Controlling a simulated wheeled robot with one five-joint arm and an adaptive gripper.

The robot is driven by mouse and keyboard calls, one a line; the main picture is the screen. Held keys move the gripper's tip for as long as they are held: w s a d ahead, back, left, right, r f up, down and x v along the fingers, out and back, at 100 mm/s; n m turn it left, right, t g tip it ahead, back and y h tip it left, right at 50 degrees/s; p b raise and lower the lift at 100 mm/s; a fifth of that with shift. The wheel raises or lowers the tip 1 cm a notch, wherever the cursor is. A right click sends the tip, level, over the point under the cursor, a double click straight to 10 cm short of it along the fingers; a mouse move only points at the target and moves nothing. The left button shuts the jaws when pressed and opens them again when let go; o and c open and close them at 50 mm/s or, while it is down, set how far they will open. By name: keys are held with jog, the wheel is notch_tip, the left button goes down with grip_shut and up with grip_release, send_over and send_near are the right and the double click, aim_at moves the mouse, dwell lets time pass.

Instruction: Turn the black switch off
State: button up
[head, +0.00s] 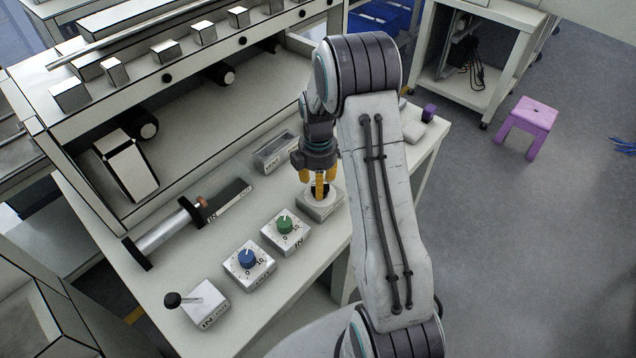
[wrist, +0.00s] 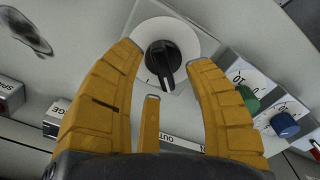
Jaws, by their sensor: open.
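The black switch (wrist: 163,60) is a round knob with a raised grip bar, set on a white disc on a pale square box. In the wrist view it lies between and just beyond the tips of my gripper (wrist: 166,52), whose yellow fingers are spread open. The bar points down toward the gripper's palm. In the head view my gripper (head: 319,188) points down over the switch's box (head: 322,208) and hides most of the knob. I cannot tell whether the fingers touch it.
A green knob (head: 285,224), a blue knob (head: 247,258) and a black-tipped lever (head: 173,299) stand in a row on the white bench. A handled slider (head: 165,236) lies behind them. A box with a window (head: 275,152) sits behind the switch. A purple stool (head: 529,125) stands on the floor.

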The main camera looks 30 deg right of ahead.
jog(key=shift+f, duration=0.45)
grip_shut()
dwell(0.3)
